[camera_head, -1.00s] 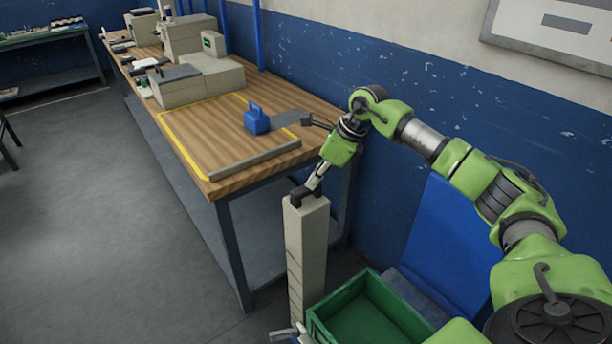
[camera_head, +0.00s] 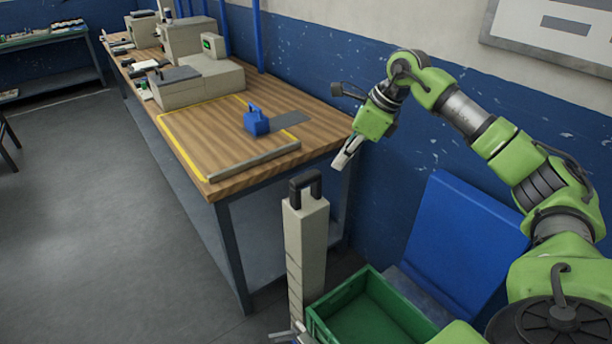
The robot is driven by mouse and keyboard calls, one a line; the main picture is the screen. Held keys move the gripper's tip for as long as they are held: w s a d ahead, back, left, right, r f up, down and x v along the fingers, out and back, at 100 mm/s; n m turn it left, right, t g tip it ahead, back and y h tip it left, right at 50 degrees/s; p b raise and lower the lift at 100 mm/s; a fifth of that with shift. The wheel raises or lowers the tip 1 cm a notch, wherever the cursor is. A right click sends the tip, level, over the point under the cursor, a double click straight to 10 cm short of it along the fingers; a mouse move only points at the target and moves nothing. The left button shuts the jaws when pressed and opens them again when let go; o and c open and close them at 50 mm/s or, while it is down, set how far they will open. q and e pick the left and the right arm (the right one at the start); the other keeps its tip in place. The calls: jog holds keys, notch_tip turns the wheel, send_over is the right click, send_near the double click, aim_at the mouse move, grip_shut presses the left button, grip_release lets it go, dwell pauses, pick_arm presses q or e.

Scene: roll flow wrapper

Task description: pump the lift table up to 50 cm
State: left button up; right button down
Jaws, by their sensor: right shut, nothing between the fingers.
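A beige column (camera_head: 306,240) stands upright in front of the workbench's near end, with a black U-shaped handle (camera_head: 305,184) on top. I cannot tell from this view which part is the lift table; a green crate (camera_head: 346,292) stands right of the column's foot, and what bears it is hidden. My right gripper (camera_head: 340,168) is shut and empty, up and to the right of the black handle, apart from it and near the bench corner.
The wooden workbench (camera_head: 205,135) carries a yellow-marked area, a blue block with a handle (camera_head: 256,122) and beige machines (camera_head: 197,82). A blue panel (camera_head: 455,245) stands right of the crate, by the wall. The grey floor (camera_head: 90,220) at left is clear.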

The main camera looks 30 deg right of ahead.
jog(key=v, duration=0.3)
jog(key=shift+s+r, duration=0.15)
jog(key=shift+r, duration=0.15)
dwell(1.1)
